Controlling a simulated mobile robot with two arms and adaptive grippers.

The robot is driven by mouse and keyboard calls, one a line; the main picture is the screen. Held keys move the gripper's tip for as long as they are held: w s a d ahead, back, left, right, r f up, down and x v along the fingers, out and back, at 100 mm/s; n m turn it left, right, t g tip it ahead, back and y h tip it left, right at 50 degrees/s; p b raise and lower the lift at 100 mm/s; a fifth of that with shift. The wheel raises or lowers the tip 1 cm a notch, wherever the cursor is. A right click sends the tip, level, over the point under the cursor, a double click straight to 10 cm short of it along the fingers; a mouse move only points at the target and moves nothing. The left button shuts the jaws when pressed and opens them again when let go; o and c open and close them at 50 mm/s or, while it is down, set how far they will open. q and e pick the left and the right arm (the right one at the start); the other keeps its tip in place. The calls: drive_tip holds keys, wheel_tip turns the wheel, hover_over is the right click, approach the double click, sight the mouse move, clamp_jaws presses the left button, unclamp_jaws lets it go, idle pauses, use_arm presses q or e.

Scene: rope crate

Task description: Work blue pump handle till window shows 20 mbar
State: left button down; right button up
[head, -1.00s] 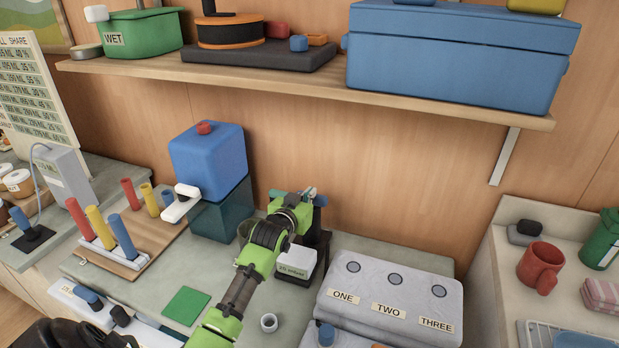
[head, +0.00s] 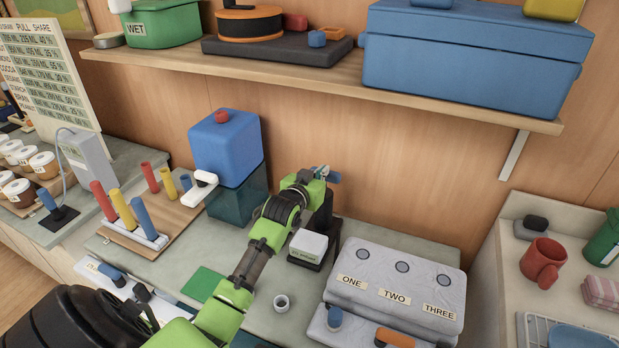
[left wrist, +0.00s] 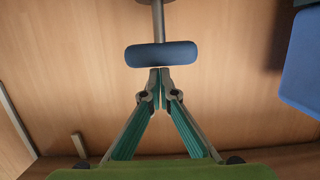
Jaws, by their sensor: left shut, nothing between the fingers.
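The pump has a black upright (head: 322,218) and a white box with a small window (head: 304,258) at its foot, on the grey-green counter. The reading in the window is too small to make out. The blue pump handle (head: 335,177) is at the top of the upright, partly hidden by my left gripper (head: 323,172). In the left wrist view the blue handle (left wrist: 161,54) lies crosswise on a grey rod, just beyond the tips of my left gripper (left wrist: 160,72). The fingers are together and empty; whether they touch the handle I cannot tell. My right gripper is out of view.
A blue box on a teal base (head: 231,203) and a rack of coloured tubes (head: 140,232) stand left of the pump. A grey block labelled ONE, TWO, THREE (head: 395,320) is to the right. A small ring (head: 282,303) lies in front. A shelf (head: 320,80) runs above.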

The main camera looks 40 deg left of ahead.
use_arm(q)
drive_tip(key=b+v, duration=0.1)
drive_tip(key=v, duration=0.8)
drive_tip(key=shift+f, duration=0.3)
